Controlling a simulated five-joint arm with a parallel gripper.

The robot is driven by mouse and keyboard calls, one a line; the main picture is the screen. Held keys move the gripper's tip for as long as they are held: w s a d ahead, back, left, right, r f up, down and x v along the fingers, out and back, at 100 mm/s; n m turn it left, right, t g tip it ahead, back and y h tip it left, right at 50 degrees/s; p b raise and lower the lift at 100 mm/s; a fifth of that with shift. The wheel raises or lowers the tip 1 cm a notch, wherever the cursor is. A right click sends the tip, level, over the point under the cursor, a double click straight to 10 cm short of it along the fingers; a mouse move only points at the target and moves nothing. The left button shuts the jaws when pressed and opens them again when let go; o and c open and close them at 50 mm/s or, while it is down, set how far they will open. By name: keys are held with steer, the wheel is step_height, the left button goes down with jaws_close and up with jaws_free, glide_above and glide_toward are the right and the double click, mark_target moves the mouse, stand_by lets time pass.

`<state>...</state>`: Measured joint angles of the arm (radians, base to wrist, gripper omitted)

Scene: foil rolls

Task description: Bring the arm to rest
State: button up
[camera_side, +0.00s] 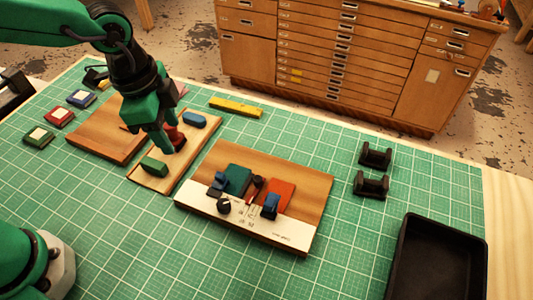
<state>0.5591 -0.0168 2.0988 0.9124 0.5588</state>
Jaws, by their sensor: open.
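My gripper (167,143) is green and black and points down over a small wooden board (147,180) at the left middle. Its jaws are open, with the fingertips close beside a red piece (177,137) on that board. I cannot tell whether they touch it. A green block (154,167) lies in front of the gripper, and a blue block (195,120) lies behind and to the right. My gripper hides part of the red piece and of the board.
A wooden panel (305,178) with knobs and levers stands in the middle. A black tray (400,258) is at front right, two black cradles (375,154) behind it. A yellow bar (236,106) lies at the back. Coloured pads (60,118) are at left. The front middle mat is clear.

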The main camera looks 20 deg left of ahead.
steer(key=s+a+r+n+t, duration=0.2)
steer(key=a+n, duration=0.4)
steer(key=a, duration=0.3)
steer(key=s+a+r+n+t, duration=0.2)
steer(key=s+a+n, duration=0.4)
steer(key=a, duration=0.4)
steer(key=shift+s+a+r+n+y, duration=0.2)
steer(key=shift+r+n+y, duration=0.2)
steer(key=shift+r, duration=0.5)
